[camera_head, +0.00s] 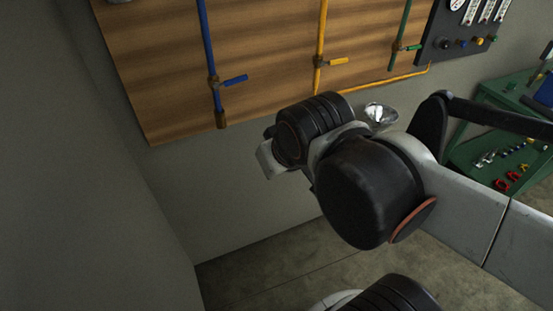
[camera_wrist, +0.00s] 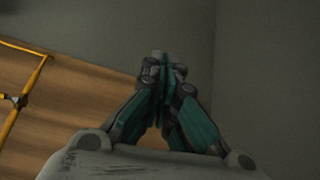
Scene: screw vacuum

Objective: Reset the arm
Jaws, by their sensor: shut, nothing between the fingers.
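My gripper (camera_wrist: 161,62) shows in the wrist view with its two fingers together, shut and empty. Behind it are the grey wall and the edge of a wooden board. In the head view my arm crosses from the right edge to the middle, in front of the wall below the board. The fingers cannot be made out in the head view.
The wooden board (camera_head: 160,60) on the wall carries a blue pipe (camera_head: 207,45), a yellow pipe (camera_head: 320,40) and a green pipe (camera_head: 402,25) with valves. A silvery bowl-like thing (camera_head: 378,112) is behind my arm. A green shelf (camera_head: 470,165) with small parts stands right. Floor shows below.

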